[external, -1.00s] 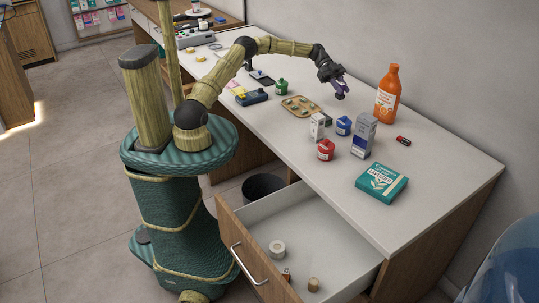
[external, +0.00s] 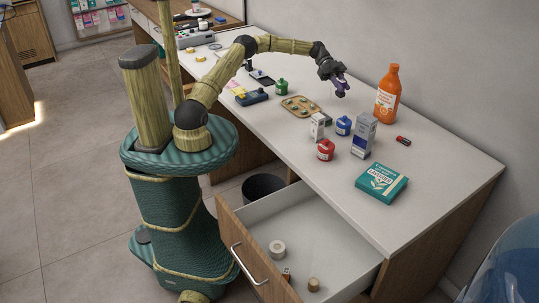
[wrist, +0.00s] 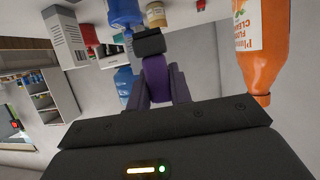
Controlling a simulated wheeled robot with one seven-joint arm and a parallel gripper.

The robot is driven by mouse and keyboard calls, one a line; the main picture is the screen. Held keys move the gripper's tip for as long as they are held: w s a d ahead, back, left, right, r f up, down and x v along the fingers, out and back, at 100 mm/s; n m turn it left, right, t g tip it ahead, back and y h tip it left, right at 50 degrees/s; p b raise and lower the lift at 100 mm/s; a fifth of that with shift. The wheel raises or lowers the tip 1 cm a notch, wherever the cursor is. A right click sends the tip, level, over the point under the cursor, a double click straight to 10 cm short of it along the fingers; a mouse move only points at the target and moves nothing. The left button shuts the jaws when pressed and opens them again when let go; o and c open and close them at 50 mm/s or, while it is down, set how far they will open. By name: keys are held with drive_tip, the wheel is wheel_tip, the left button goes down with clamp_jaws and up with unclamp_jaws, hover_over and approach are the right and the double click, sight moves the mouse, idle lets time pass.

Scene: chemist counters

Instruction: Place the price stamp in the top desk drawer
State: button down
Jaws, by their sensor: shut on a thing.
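My gripper (external: 339,83) is above the far part of the white desktop, left of the orange bottle. It is shut on a small purple and black object, the price stamp (external: 342,87). In the wrist view the price stamp (wrist: 156,78) shows a purple body with a black block at its far end, between the fingers of my gripper (wrist: 159,92). The top desk drawer (external: 318,232) is pulled open at the near side of the desk. A white roll and small brown items lie in it, with bare floor around them.
The desktop's near right corner is clear.

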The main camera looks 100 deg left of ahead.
drive_tip(key=w+d+r+n+t+y+p, duration=0.1)
drive_tip(key=w+d+r+p, duration=0.4)
drive_tip(key=d, duration=0.9)
drive_tip(key=w+d+r+n+y+p, duration=0.1)
drive_tip(key=w+d+r+p, duration=0.15)
drive_tip(key=d+r, duration=0.85)
drive_tip(key=w+d+r+n+t+y+p, duration=0.1)
drive_tip(key=w+d+p, duration=0.3)
drive_tip(key=d, duration=1.4)
drive_tip(key=s+d+f+n+t+y+b, duration=0.1)
drive_tip(key=s+d+f+b, duration=0.3)
drive_tip(key=f, duration=0.7)
drive_tip(key=s+d+f+n+y+b, duration=0.1)
drive_tip(key=s+d+f+b, duration=0.25)
drive_tip(key=f, duration=0.75)
drive_tip(key=s+d+f+n+t+y+b, duration=0.1)
drive_tip(key=s+d+f+b, duration=0.3)
drive_tip(key=f, duration=0.7)
drive_tip(key=s+a+f+n+y+b, duration=0.5)
drive_tip(key=a+f+n+y+b, duration=0.15)
drive_tip(key=f+y, duration=0.2)
drive_tip(key=s+a+n+g+y+b, duration=0.3)
drive_tip(key=s+a+n+y+b, duration=0.1)
drive_tip(key=a, duration=0.5)
drive_tip(key=n+y+b, duration=0.1)
drive_tip(key=n, duration=0.1)
drive_tip(key=shift+s+n+y+b, duration=0.35)
drive_tip(key=shift+b, duration=0.05)
